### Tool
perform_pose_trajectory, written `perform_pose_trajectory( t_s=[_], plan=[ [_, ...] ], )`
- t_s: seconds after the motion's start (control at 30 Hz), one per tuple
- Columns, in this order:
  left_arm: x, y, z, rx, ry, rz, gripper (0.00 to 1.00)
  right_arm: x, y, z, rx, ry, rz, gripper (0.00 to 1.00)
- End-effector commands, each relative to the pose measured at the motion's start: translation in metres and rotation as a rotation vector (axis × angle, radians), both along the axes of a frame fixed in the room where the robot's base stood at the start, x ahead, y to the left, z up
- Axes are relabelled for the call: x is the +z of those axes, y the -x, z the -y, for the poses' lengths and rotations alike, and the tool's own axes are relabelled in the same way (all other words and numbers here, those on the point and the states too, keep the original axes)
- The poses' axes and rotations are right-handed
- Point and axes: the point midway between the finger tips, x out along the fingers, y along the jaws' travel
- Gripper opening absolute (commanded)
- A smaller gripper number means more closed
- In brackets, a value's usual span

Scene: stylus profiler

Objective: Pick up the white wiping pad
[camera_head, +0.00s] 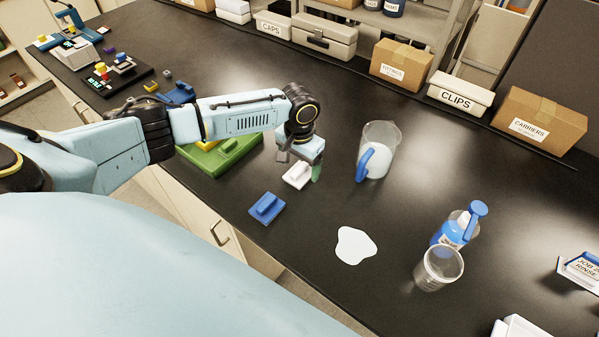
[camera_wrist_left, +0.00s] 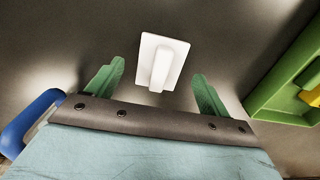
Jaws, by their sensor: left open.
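The white wiping pad (camera_head: 297,175) is a flat white block with a raised grip. It lies on the black bench in the head view, right below my left gripper (camera_head: 301,166). In the left wrist view the pad (camera_wrist_left: 163,62) lies ahead of and between the two green fingertips of my left gripper (camera_wrist_left: 154,82). The left gripper is open, with a gap on each side of the pad's grip, and it does not hold the pad. A blue pad (camera_head: 267,207) of similar shape lies closer to the front edge. My right gripper is not in view.
A jug with a blue handle (camera_head: 379,150) stands just right of my left gripper. A green tray (camera_head: 222,152) lies to its left. A white puddle (camera_head: 355,245), a blue bottle (camera_head: 455,231) and a clear beaker (camera_head: 438,267) are at the front right. Boxes line the back.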

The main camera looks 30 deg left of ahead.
Motion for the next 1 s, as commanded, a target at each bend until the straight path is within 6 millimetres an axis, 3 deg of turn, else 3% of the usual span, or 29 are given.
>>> perform_pose_trajectory(
  t_s=[0.13, 0.4, 0.77, 1.0],
  plan=[
    [-0.018, 0.0, 0.0, -0.001, -0.001, -0.001, 0.8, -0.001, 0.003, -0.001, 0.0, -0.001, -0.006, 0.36],
    [-0.022, 0.0, 0.0, -0.001, -0.001, 0.001, 0.8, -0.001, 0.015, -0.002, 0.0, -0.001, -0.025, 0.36],
    [-0.021, 0.0, 0.0, -0.001, -0.001, 0.001, 0.34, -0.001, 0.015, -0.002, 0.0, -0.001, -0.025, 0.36],
    [-0.02, 0.0, 0.0, -0.001, -0.001, 0.001, 0.31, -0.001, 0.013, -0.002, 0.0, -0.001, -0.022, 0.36]
  ],
)
